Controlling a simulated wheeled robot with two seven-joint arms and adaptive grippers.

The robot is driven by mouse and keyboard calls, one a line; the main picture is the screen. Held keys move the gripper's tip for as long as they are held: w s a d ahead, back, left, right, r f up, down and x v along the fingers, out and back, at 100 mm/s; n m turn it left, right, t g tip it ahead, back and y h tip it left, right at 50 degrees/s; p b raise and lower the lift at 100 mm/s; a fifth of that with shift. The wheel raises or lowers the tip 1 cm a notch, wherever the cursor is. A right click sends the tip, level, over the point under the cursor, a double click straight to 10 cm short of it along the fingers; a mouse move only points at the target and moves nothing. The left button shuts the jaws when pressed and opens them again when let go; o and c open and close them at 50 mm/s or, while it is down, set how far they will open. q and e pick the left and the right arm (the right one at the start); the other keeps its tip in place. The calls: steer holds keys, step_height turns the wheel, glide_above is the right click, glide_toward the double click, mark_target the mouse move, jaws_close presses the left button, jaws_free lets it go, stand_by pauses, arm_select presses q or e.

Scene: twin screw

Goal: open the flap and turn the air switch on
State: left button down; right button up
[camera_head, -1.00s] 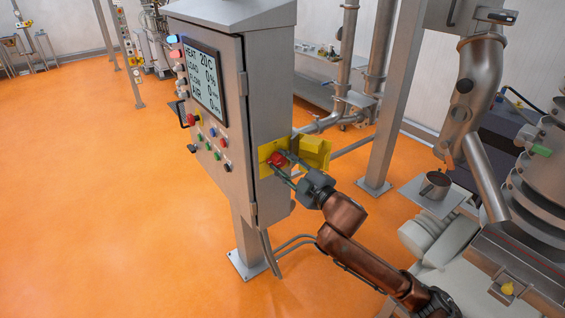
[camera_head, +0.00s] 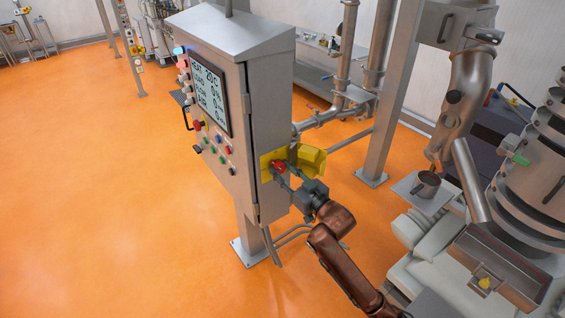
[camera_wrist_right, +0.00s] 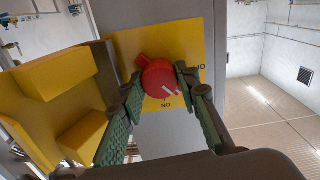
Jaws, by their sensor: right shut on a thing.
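The air switch is a red knob (camera_head: 277,166) on a yellow plate (camera_wrist_right: 185,45) on the cabinet's right side. It also shows in the wrist view (camera_wrist_right: 160,82), with a white line pointing down and right, between the "ON" and "OFF" marks. The yellow flap (camera_head: 313,159) stands swung open beside the plate; it fills the left of the wrist view (camera_wrist_right: 55,98). My right gripper (camera_head: 281,171) is shut on the red knob, a finger on each side of it in the wrist view (camera_wrist_right: 161,80). My left gripper is not in view.
The grey control cabinet (camera_head: 258,85) stands on a post, with a display (camera_head: 209,87) and several coloured buttons on its front. Cables hang below it. A steel post (camera_head: 393,100), pipes and a machine (camera_head: 520,180) stand to the right. Orange floor at left is clear.

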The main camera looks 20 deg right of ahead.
steer(key=m+p, duration=0.5)
steer(key=p, duration=0.1)
steer(key=shift+r, duration=0.1)
steer(key=shift+m+p, duration=1.2)
steer(key=shift+m, duration=0.3)
steer(key=o, duration=1.2)
steer(key=shift+c, duration=0.2)
steer(key=v, duration=1.2)
